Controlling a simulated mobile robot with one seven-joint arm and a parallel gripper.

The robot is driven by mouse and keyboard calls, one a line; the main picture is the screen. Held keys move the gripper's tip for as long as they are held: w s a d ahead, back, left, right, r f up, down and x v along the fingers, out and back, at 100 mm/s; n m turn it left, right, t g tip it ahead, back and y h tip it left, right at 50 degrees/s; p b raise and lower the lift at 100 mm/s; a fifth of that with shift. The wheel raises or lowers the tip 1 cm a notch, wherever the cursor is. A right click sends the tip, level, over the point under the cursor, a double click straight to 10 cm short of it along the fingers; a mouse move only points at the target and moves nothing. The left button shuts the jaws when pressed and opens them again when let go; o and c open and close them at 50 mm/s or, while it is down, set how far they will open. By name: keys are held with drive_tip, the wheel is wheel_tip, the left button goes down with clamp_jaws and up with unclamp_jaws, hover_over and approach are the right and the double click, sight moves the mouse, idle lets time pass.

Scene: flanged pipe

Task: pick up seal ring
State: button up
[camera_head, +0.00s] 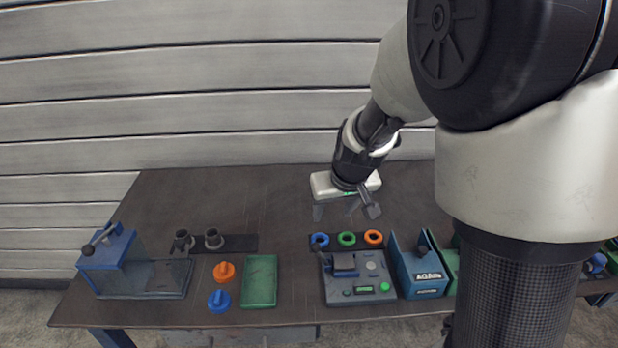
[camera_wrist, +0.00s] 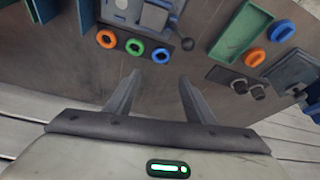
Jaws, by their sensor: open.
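Three rings lie in a row on a dark strip: a blue ring (camera_head: 320,240), a green ring (camera_head: 347,239) and an orange ring (camera_head: 373,237). In the wrist view the order is reversed: orange (camera_wrist: 106,39), green (camera_wrist: 134,46), blue (camera_wrist: 160,54). Nothing shows which one is the seal ring. My gripper (camera_head: 341,211) is open and empty, above the table behind the rings. In the wrist view its fingertips (camera_wrist: 160,77) are apart, with the blue ring just beyond the gap between them. It touches no ring.
A grey-blue device (camera_head: 355,283) with a lever stands in front of the rings. A blue "AGAIN" bin (camera_head: 417,268) is to its right. Left are a green tray (camera_head: 260,281), orange (camera_head: 224,271) and blue (camera_head: 219,300) knobbed parts, two dark pipe pieces and a blue fixture (camera_head: 107,257). The back table is clear.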

drive_tip(key=b, duration=0.2)
approach(320, 239)
drive_tip(key=shift+x, duration=3.85)
drive_tip(key=c, duration=0.8)
